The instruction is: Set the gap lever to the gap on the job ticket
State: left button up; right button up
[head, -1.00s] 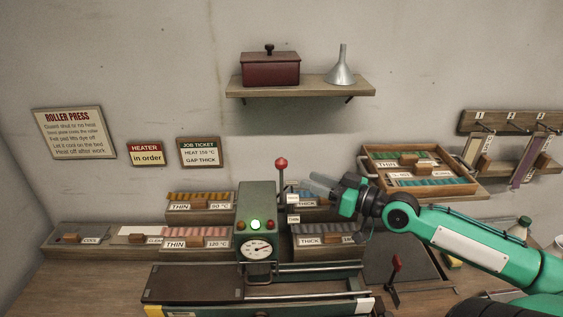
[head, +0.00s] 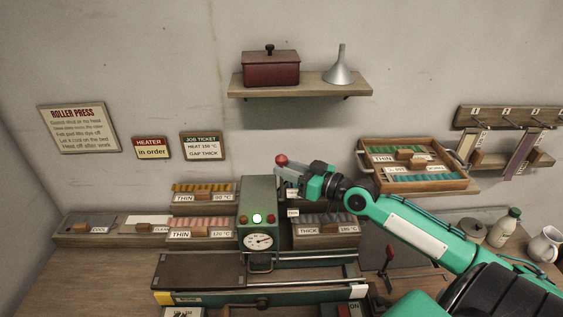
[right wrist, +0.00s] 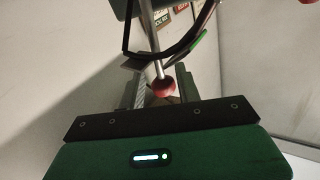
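The gap lever is a metal rod with a red knob (head: 281,160), standing upright at the right side of the green roller press (head: 258,205). Small plates beside it include a THIN plate (head: 293,213). The job ticket (head: 202,146) on the wall reads HEAT 150 °C, GAP THICK. My right gripper (head: 284,174) is at the lever, just below the knob. In the right wrist view the red knob (right wrist: 163,86) shows close in front of the gripper; whether the fingers press on the rod is not clear. My left gripper is not in view.
Tape trays stand behind and beside the press, with a wooden box of tapes (head: 418,165) at the back right. A bottle (head: 504,228) and jug (head: 544,244) stand far right.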

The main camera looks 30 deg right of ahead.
jog(key=shift+p+x, duration=0.4)
jog(key=shift+x, duration=0.75)
jog(key=shift+c, duration=0.4)
grip_shut()
